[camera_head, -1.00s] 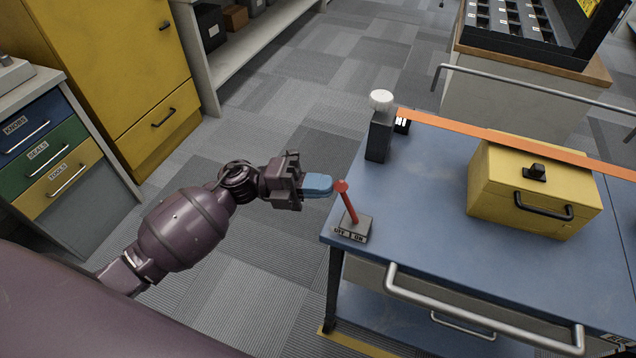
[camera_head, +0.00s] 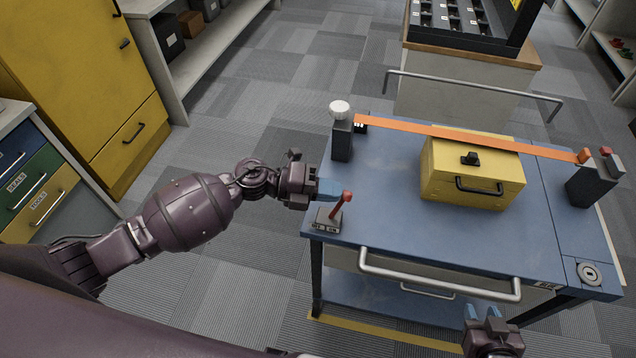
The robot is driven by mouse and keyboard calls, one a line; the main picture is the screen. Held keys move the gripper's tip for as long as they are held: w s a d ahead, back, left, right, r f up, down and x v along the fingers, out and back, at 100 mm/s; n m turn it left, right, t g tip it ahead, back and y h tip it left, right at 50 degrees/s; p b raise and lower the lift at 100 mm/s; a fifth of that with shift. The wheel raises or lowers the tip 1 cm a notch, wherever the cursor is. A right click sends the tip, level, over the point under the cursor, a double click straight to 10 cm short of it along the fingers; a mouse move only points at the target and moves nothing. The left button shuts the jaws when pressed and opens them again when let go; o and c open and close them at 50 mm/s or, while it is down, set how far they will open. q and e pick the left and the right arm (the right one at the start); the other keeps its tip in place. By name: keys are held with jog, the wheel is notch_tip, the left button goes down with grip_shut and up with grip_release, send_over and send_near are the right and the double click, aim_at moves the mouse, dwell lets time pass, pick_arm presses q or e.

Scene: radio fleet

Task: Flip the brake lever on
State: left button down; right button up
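The brake lever (camera_head: 340,206) is a red stick with a round red knob, on a small grey base (camera_head: 328,219) labelled OFF and ON at the near left corner of the blue cart top. It leans to the right, toward the ON side. My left gripper (camera_head: 330,189) reaches in from the left. Its blue fingertips look shut together and sit just left of the knob, touching or nearly touching it. My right gripper (camera_head: 482,312) is at the bottom edge, in front of the cart, with its blue fingertips apart and nothing visible between them.
A yellow box (camera_head: 470,172) stands on the cart (camera_head: 400,215). An orange strap (camera_head: 440,132) runs between two dark posts above the top. A metal handle (camera_head: 440,285) crosses the cart's front. Drawers (camera_head: 40,190) and a yellow cabinet (camera_head: 60,80) stand left; carpet between is clear.

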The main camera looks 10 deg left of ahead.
pick_arm(q)
jog(key=shift+s+d, duration=0.15)
jog(key=shift+d, duration=0.9)
pick_arm(e)
jog(key=shift+s+a, duration=0.1)
jog(key=shift+s, duration=0.4)
jog(key=shift+r, duration=0.1)
